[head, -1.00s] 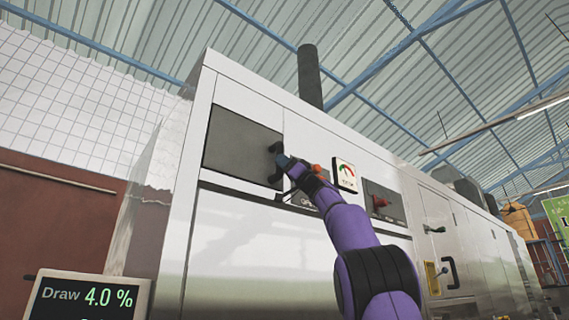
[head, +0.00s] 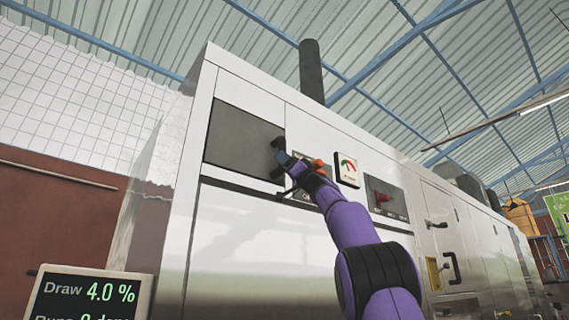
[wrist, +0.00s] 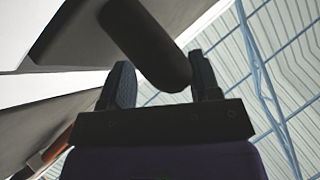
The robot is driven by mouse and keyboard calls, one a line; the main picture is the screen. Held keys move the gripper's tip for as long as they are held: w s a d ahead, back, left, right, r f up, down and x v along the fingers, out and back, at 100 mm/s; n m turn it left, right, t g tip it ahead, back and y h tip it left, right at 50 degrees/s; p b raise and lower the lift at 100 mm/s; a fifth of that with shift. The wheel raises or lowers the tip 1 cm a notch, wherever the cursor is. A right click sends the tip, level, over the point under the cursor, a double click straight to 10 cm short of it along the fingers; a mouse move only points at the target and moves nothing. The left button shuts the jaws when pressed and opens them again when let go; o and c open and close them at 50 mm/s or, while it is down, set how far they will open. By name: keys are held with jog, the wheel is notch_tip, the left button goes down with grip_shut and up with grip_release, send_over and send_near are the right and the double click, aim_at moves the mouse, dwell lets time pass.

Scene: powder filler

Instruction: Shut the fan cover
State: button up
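The fan cover (head: 238,142) appears to be the dark grey panel at the upper left of the machine front. In the head view it looks nearly flush; I cannot tell whether a small gap is left. Its black handle (wrist: 160,55) is at the panel's right edge. My gripper (head: 281,160) is at this handle. In the wrist view my gripper (wrist: 166,80) has one finger on each side of the handle's end. A gap shows between the left finger and the handle; the right finger is close to it, contact unclear.
The white machine (head: 262,235) fills the middle. Right of the cover are a round-scale gauge (head: 347,170), a red switch (head: 381,196) and a door handle (head: 436,225). A display reading "Draw 4.0 %" (head: 88,292) stands at the lower left.

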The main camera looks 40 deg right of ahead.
jog(key=v, duration=1.1)
dwell(0.7)
jog(key=s+a+f+m+g+h, duration=0.25)
jog(key=f+m+h, duration=0.25)
jog(key=f+h, duration=0.3)
jog(key=s+a+f+m+g+h, duration=0.1)
jog(key=a+f+m+h, duration=0.4)
jog(key=f, duration=0.5)
jog(key=s+a+f+m+g+h, duration=0.2)
jog(key=f+m+h, duration=0.3)
jog(key=f+h, duration=0.3)
jog(key=s+a+f+n+g+y, duration=0.2)
jog(key=s+a+f+g, duration=0.1)
jog(key=s+f, duration=0.4)
jog(key=s+a+f+n+g+y, duration=0.1)
jog(key=s+a+f+n+g, duration=0.2)
jog(key=f, duration=1)
jog(key=s+a+f+n+g+y, duration=0.2)
jog(key=s+a+f+g, duration=0.3)
jog(key=s+a+f, duration=0.3)
jog(key=s+f+n, duration=0.1)
jog(key=s+f, duration=0.2)
jog(key=s, duration=0.1)
jog(key=shift+a+y, duration=0.2)
jog(key=shift+y, duration=0.1)
